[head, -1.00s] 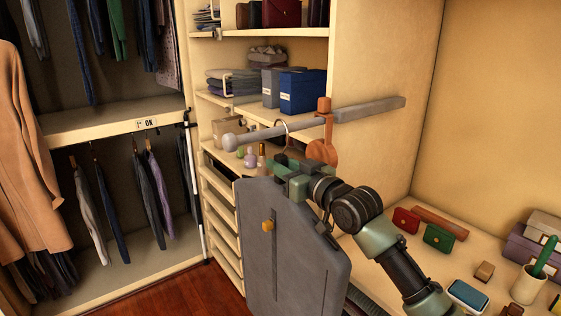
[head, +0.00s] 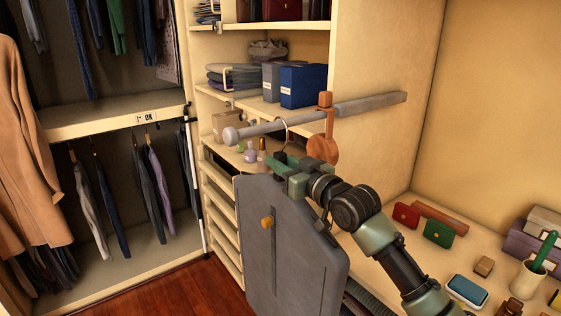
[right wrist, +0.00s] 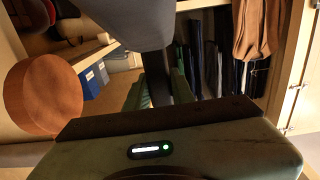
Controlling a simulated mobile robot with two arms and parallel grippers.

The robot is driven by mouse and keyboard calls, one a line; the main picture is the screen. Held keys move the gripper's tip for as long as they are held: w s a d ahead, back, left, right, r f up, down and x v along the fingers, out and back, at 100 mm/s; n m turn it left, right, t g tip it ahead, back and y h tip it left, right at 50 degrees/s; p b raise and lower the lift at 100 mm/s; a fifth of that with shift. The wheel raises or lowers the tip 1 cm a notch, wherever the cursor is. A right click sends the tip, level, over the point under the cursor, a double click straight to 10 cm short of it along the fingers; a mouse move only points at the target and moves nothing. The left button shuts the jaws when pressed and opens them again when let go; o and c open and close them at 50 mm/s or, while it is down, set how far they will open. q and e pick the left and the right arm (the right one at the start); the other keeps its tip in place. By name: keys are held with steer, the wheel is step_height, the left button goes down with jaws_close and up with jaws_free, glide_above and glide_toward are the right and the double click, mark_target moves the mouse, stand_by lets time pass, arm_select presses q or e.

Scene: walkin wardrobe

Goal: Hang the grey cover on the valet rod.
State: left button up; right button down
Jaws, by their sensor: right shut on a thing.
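The grey cover (head: 290,250) is a flat garment bag with a small yellow tag, hanging upright below my right gripper (head: 287,163). The gripper is shut on the cover at its top, just under its hook (head: 283,135). The hook reaches up to the grey valet rod (head: 260,130); I cannot tell whether it rests on the rod. The rod sticks out to the left from the cabinet side. The cover also shows as a dark grey shape at the top of the right wrist view (right wrist: 130,20). My left gripper is not in view.
A brown wooden hanger with a round disc (head: 323,148) hangs on the rod close to the right of my gripper. Shelves with blue and grey boxes (head: 303,87) stand behind. A counter (head: 410,262) with small cases and a cup lies at right.

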steer(key=c, duration=1.1)
jaws_free()
